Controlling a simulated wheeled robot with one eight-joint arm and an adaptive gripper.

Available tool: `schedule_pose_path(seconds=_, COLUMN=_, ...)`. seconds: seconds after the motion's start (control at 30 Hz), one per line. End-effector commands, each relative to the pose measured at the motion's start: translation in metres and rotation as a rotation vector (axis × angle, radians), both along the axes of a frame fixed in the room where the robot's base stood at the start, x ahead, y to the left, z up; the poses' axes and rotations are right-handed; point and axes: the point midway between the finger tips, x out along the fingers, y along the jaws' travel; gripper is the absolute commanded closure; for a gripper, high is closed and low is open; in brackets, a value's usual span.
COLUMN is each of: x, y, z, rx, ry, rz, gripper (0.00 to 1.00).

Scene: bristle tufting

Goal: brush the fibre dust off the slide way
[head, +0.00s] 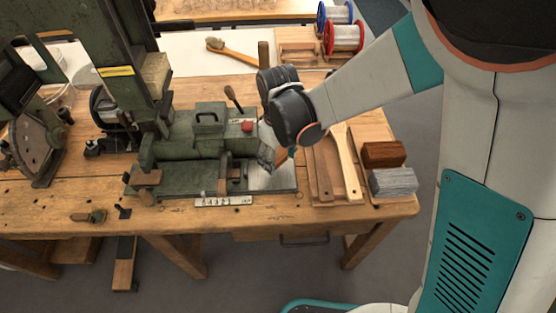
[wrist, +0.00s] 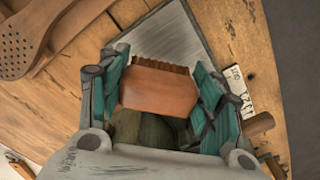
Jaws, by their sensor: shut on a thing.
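My gripper (head: 272,155) is low over the right end of the green machine (head: 200,135). In the wrist view its teal fingers (wrist: 160,80) are shut on a brown wooden brush (wrist: 158,90), with a row of short bristles along its far edge. The slide way, a flat grey metal plate (wrist: 165,40), lies beyond and beneath the bristles. In the head view the plate (head: 270,182) shows just below my gripper, which hides most of the brush. I cannot tell whether the bristles touch the plate. No fibre dust can be made out on it.
Wooden paddle-shaped pieces (head: 347,165) lie on a board right of the machine. A brown block (head: 383,154) and a grey block (head: 393,182) sit near the right edge. A marked strip (head: 223,201) lies at the front. Spools (head: 343,38) stand behind.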

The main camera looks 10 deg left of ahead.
Motion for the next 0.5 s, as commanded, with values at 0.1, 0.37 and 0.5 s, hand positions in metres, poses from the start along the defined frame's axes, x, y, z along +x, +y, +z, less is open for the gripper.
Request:
schedule_pose_path(seconds=0.1, x=0.002, y=0.000, z=0.014, rx=0.000, ry=0.000, rz=-0.002, gripper=0.67)
schedule_pose_path(seconds=0.37, x=0.007, y=0.000, z=0.037, rx=0.000, ry=0.000, rz=-0.006, gripper=0.67)
schedule_pose_path(seconds=0.5, x=0.009, y=0.000, z=0.045, rx=0.000, ry=0.000, rz=-0.008, gripper=0.67)
